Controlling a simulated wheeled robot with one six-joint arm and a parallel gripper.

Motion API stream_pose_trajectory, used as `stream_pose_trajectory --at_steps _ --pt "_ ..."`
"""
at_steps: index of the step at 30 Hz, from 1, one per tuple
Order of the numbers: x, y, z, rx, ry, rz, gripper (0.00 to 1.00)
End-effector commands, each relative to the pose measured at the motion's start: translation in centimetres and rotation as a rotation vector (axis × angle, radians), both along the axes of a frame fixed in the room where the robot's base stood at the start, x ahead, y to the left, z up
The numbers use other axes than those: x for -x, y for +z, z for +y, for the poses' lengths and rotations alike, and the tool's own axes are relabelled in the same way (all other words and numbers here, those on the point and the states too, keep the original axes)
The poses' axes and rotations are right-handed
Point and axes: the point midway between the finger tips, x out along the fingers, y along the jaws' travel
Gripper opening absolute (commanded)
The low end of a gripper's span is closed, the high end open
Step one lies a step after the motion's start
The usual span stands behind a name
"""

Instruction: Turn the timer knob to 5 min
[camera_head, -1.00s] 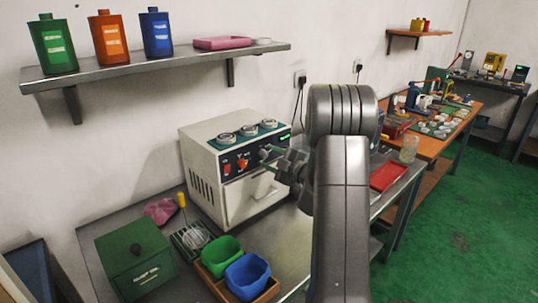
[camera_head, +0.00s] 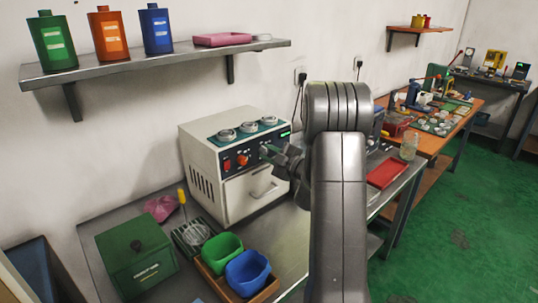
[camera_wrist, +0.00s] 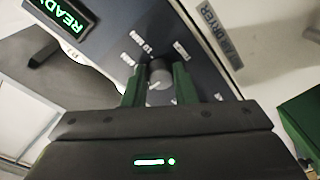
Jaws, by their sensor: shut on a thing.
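The timer knob (camera_wrist: 159,84) is a small grey knob on the dark control panel, seen in the wrist view. Short white labels surround it, too blurred to read surely. My gripper (camera_wrist: 160,90) has its two green fingers on either side of the knob and is shut on it. In the head view, my gripper (camera_head: 270,152) reaches the right part of the panel of the white oven-like machine (camera_head: 245,195). The knob itself is hidden there by my gripper. A green READY display (camera_wrist: 70,15) is lit on the panel.
An orange knob (camera_head: 243,160) and a red switch (camera_head: 227,164) sit left on the panel. A green box (camera_head: 135,255), a green bowl (camera_head: 222,249) and a blue bowl (camera_head: 247,273) stand in front. A red tray (camera_head: 387,172) lies to the right.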

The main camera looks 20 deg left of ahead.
Motion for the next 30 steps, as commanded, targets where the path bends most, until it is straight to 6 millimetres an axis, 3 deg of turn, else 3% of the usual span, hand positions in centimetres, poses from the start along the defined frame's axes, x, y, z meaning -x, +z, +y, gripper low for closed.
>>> stream_pose_trajectory --at_steps 30 --pt "0.21 -0.36 0.06 -0.307 -0.001 0.746 0.02"
